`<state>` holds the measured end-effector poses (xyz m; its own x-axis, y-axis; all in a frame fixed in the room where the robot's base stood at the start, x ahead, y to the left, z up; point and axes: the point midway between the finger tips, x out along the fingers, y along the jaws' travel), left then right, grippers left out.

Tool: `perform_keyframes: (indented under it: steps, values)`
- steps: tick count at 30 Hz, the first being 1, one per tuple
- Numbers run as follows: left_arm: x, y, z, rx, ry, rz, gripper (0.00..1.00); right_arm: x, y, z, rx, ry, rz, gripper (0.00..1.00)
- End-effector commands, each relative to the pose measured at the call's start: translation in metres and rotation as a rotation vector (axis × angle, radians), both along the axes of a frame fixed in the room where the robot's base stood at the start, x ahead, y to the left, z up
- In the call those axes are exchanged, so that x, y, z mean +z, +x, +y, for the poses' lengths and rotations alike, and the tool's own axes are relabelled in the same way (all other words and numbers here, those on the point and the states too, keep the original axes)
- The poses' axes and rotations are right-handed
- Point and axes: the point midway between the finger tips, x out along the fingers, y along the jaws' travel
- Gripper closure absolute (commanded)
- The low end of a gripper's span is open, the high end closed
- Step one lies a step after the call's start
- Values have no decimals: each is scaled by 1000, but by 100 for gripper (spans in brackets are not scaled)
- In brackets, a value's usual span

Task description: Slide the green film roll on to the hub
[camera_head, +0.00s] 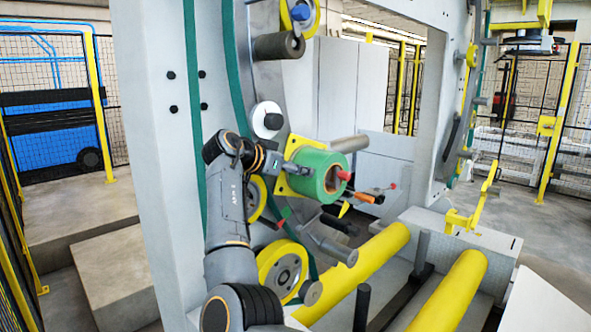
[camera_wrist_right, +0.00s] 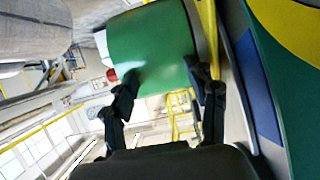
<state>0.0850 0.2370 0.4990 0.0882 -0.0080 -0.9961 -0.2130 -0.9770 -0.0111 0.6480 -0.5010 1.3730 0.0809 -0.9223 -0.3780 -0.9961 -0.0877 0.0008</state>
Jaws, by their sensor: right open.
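The green film roll (camera_head: 312,177), with a brown core, sits around the hub in front of a yellow square plate (camera_head: 286,186). The red tip of the hub (camera_head: 344,175) sticks out of the core. The roll's inner end is close to the plate; I cannot tell if they touch. My right gripper (camera_head: 291,165) is beside the roll. In the right wrist view the roll (camera_wrist_right: 150,45) fills the upper middle, and the open fingers of my right gripper (camera_wrist_right: 163,90) are spread at its near edge. I cannot tell whether they touch it. My left gripper is not in view.
A grey roller (camera_head: 350,144) juts out just behind the roll. An orange and black handle (camera_head: 362,197) is to its right. A yellow wheel (camera_head: 283,268) and two thick yellow rollers (camera_head: 365,268) lie below. The tall grey machine frame (camera_head: 160,150) stands to the left.

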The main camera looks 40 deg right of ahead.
Motion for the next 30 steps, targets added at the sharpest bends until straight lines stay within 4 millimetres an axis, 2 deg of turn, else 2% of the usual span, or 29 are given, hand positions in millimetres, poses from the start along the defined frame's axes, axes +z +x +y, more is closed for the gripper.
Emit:
perform_keyframes:
  steps: [1, 6, 15, 16, 20, 21, 30]
  values:
    - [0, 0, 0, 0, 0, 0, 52, -2, -2, -3, -6, 2, 2, 67]
    - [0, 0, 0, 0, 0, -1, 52, -2, -2, -4, -6, 2, 2, 100]
    - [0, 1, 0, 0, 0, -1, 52, -3, -2, -4, -6, 3, 3, 100]
    - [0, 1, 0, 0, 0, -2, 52, -3, -2, -4, -6, 3, 3, 98]
    - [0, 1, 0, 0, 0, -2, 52, -3, -2, -4, -6, 4, 3, 71]
    - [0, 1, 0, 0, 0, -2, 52, -3, -2, -4, -6, 4, 3, 68]
    - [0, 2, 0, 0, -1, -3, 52, -4, -2, -3, -5, 5, 4, 68]
